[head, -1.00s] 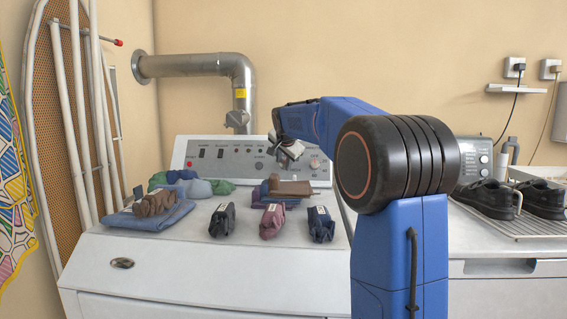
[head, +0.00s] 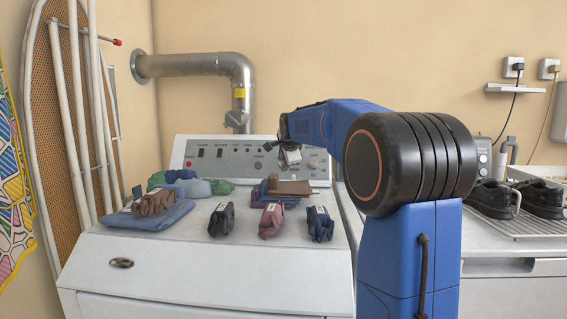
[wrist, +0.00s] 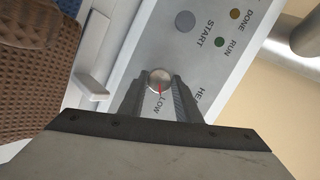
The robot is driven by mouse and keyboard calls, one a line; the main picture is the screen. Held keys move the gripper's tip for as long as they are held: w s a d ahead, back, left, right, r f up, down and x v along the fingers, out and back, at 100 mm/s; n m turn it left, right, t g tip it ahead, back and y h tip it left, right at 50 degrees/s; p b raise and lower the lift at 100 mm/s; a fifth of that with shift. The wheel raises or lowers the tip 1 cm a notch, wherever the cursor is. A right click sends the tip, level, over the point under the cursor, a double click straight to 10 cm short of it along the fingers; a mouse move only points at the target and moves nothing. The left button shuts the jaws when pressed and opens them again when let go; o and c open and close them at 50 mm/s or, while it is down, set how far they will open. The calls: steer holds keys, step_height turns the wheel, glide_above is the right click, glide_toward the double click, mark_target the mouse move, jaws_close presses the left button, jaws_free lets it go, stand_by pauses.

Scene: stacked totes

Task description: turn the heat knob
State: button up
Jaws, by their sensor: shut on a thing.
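The heat knob (wrist: 158,79) is a small round silver knob with a red pointer mark, on the light grey control panel. In the wrist view its red mark points toward the printed word LOW, and a partly covered label beginning "HE" is beside it. My gripper (wrist: 160,84) is shut on the knob, with one dark finger on each side of it. In the head view my gripper (head: 290,157) is at the panel (head: 212,164), right of the START button, and hides the knob.
Several folded socks and cloths, such as a brown roll on a blue cloth (head: 148,217), lie on the white machine top (head: 180,250) below the panel. A brown and blue stack (head: 285,189) lies just under my gripper. Black shoes (head: 492,198) stand at right.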

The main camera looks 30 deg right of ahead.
steer(key=shift+f, duration=0.1)
steer(key=o, duration=1.1)
steer(key=shift+c, duration=0.2)
steer(key=shift+s, duration=0.1)
steer(key=v, duration=1.7)
steer(key=shift+s, duration=0.15)
